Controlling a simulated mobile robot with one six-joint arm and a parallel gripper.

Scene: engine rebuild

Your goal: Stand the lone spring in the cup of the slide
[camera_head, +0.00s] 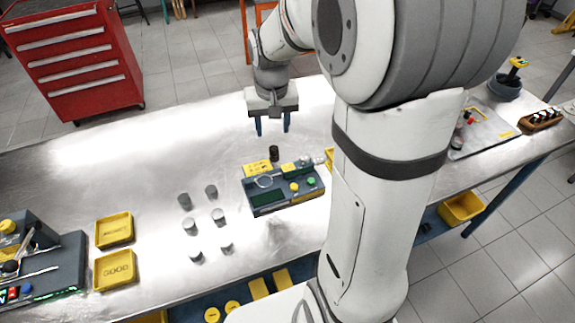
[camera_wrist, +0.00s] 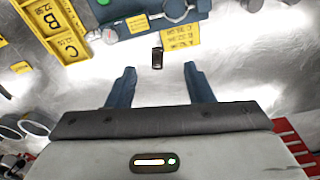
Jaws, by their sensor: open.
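A small dark spring (camera_head: 273,153) stands on the metal bench just behind a dark grey-blue device (camera_head: 270,197). In the wrist view the spring (camera_wrist: 157,58) shows beyond and between my fingertips, close to the device's yellow label. The device carries yellow labels, a round pale part (camera_head: 265,182), and green and yellow buttons. A silver part shows on it in the wrist view (camera_wrist: 172,12). I cannot tell which part is the slide or its cup. My gripper (camera_head: 272,126) points down, open and empty, above the bench behind the spring; its blue fingers (camera_wrist: 160,72) are apart from it.
Several grey cylinders (camera_head: 190,226) stand on the bench left of the device. Two yellow trays (camera_head: 114,229) lie further left. A grey tray (camera_head: 482,130) and a wooden rack (camera_head: 541,120) are at right. Bare bench lies left of my gripper. A red cabinet (camera_head: 75,60) stands behind.

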